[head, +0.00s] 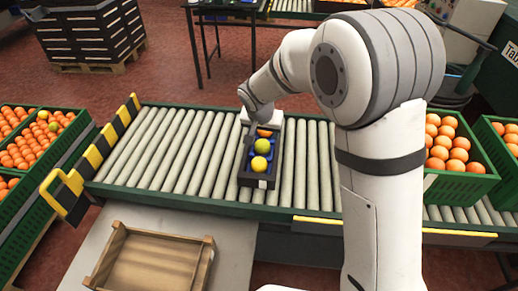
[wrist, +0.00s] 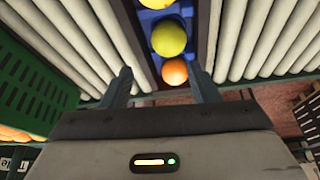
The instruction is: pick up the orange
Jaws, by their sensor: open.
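The orange (head: 264,132) is at the far end of a dark blue tray (head: 246,179), partly hidden by my gripper (head: 255,124). Nearer in the same tray are a yellow-green fruit (head: 262,146) and a yellow fruit (head: 259,164). In the wrist view, the orange (wrist: 174,71) shows between the two spread fingers of my gripper (wrist: 161,72), nearer the right finger. The yellow-green fruit (wrist: 168,38) lies beyond it. My gripper is open and empty. I cannot tell how high it is above the orange.
The tray sits on a roller conveyor (head: 160,146) with green side rails. A wooden crate (head: 150,262) stands in front. Green crates of oranges stand at left (head: 35,140) and right (head: 452,150). A yellow-and-black barrier (head: 70,190) lines the conveyor's left end.

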